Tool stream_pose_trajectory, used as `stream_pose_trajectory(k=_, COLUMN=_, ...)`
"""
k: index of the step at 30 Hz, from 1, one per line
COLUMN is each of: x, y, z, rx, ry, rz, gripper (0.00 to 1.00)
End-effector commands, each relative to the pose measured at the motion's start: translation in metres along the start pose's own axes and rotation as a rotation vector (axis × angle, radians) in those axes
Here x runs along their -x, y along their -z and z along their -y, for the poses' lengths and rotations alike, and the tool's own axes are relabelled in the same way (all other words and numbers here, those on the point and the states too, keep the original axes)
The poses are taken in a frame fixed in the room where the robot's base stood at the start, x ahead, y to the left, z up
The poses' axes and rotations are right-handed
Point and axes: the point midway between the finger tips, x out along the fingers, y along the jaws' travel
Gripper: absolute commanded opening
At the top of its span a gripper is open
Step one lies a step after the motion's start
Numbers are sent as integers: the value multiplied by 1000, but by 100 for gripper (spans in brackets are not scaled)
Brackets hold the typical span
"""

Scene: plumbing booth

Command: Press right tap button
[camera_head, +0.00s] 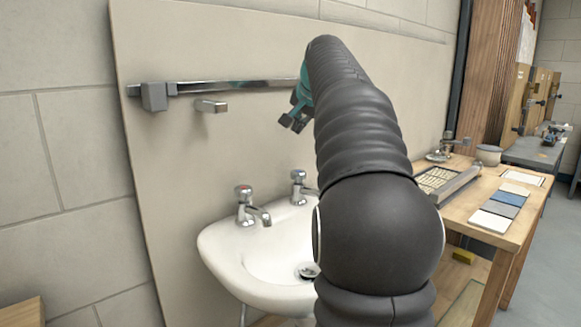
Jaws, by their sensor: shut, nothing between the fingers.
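The white basin (240,257) is fixed to a beige panel (215,150). Two chrome taps stand on its back rim. The left tap (247,210) has a reddish mark on its top button. The right tap (299,183) has a top button that looks dark or bluish, and its spout is partly hidden behind my arm. My gripper (290,123) shows as dark fingers beside a teal part, left of my arm. It is shut and empty, in the air above the right tap and apart from it.
A metal rail (235,86) with a grey block (154,96) and a small spout-like fitting (211,106) are on the panel above the basin. A wooden workbench (515,225) with sample tiles (491,221) and a tray stands to the right.

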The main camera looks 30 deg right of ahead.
Motion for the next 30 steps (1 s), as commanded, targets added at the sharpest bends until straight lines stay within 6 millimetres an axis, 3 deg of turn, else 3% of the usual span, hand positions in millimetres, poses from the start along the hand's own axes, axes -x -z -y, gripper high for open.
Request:
stream_pose_trajectory(k=17, x=-4, y=4, z=-14, rx=-13, ry=-9, rz=-10, gripper=0)
stream_pose_trajectory(k=30, x=-40, y=-24, z=-38, rx=-11, ry=-8, rz=-8, gripper=0)
